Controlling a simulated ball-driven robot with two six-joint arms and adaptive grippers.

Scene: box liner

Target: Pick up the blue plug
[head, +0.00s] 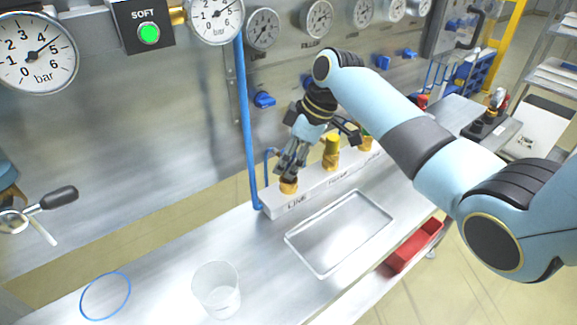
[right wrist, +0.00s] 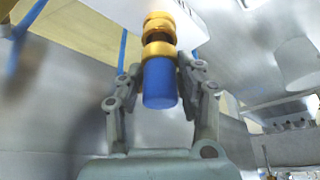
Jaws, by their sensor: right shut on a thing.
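The blue plug (right wrist: 160,84) is a short blue cylinder in the right wrist view, lined up with a gold fitting (right wrist: 158,24). My right gripper (right wrist: 160,68) is shut on it, one finger on each side near the gold ring. In the head view, my right gripper (head: 288,168) points down over the gold fitting (head: 288,186) at the LINE end of a pale block (head: 318,188). The fingers hide the blue plug there. Whether it is still seated in the fitting is hard to tell.
A yellow-topped fitting (head: 332,146) stands beside it on the block. A metal tray (head: 340,232), a clear beaker (head: 216,290) and a blue ring (head: 105,296) lie on the bench. A blue hose (head: 245,125) runs close left of the gripper. Gauges line the panel.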

